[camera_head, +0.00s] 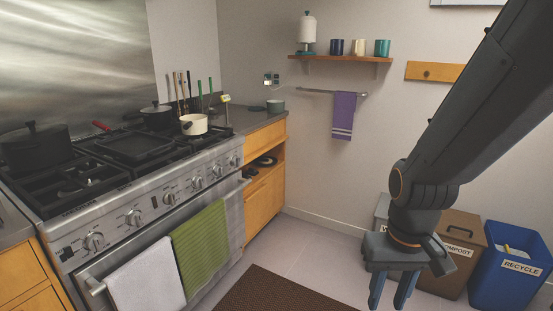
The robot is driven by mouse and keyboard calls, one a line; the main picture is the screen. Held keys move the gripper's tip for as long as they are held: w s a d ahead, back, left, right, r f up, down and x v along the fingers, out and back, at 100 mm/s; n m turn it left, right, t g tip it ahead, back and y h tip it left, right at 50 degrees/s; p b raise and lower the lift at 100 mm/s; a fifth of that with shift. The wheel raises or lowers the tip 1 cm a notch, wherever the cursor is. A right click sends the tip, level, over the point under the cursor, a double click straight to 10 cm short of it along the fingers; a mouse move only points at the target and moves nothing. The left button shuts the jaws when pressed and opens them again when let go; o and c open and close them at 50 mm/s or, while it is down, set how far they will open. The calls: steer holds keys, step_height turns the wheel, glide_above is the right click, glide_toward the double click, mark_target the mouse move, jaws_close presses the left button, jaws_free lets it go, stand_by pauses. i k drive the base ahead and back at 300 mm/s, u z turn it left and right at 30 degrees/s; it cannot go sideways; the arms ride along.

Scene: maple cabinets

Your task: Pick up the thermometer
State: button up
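A small thing with a pale yellow-green head and a thin stem (226,99), which looks like the thermometer, stands upright at the counter's edge beside the stove, just right of the cream pot. It is too small to read in detail. My gripper (389,292) hangs at the lower right in front of the bins, pointing down. Its fingers are apart with nothing visible between them. It is far to the right of the thermometer and lower in the picture.
The stove (150,190) holds a cream saucepan (194,125), a dark pot (156,115) and a black griddle (135,147). A small grey-green pot (275,106) stands on the counter (250,119). Compost (462,231) and recycle (508,266) bins stand right. Floor lies open between.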

mark_target(226, 98)
steer(key=u, duration=0.1)
steer(key=i, duration=1.95)
steer(key=u, duration=0.15)
